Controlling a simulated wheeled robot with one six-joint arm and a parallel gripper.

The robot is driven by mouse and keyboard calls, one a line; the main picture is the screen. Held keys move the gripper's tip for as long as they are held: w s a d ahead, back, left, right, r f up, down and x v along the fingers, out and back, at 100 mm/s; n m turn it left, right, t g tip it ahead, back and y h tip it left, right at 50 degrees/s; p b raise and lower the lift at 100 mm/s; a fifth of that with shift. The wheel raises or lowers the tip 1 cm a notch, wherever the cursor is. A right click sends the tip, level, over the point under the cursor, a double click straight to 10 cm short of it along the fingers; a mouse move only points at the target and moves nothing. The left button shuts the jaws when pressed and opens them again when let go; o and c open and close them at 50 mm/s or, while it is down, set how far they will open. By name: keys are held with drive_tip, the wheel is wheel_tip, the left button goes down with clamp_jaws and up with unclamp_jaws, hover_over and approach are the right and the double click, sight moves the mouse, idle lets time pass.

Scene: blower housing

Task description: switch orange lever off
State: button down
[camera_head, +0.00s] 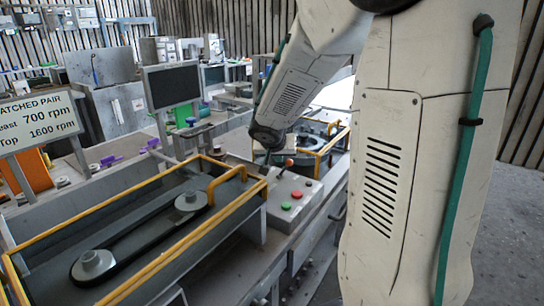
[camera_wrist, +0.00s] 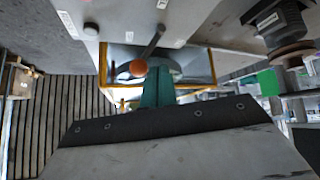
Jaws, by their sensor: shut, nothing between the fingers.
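The orange lever (camera_head: 289,163) has a dark rod and a round orange knob. It stands on a grey control box beside the belt housing, its rod tilted up to the right in the head view. In the wrist view the orange knob (camera_wrist: 138,67) hangs at the end of its dark rod, just left of my teal fingertips. My gripper (camera_wrist: 157,72) is shut and empty, with its tips very close to the knob; I cannot tell whether they touch.
Red (camera_head: 297,194) and green (camera_head: 286,206) buttons sit on the control box in front of the lever. A yellow rail (camera_head: 213,187) frames the belt tray at left. A dark monitor (camera_head: 171,86) and a sign (camera_head: 40,120) stand behind. Another yellow-railed unit (camera_head: 318,152) is beyond the lever.

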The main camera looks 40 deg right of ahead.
drive_tip(key=shift+d+r, duration=0.2)
drive_tip(key=shift+r, duration=0.65)
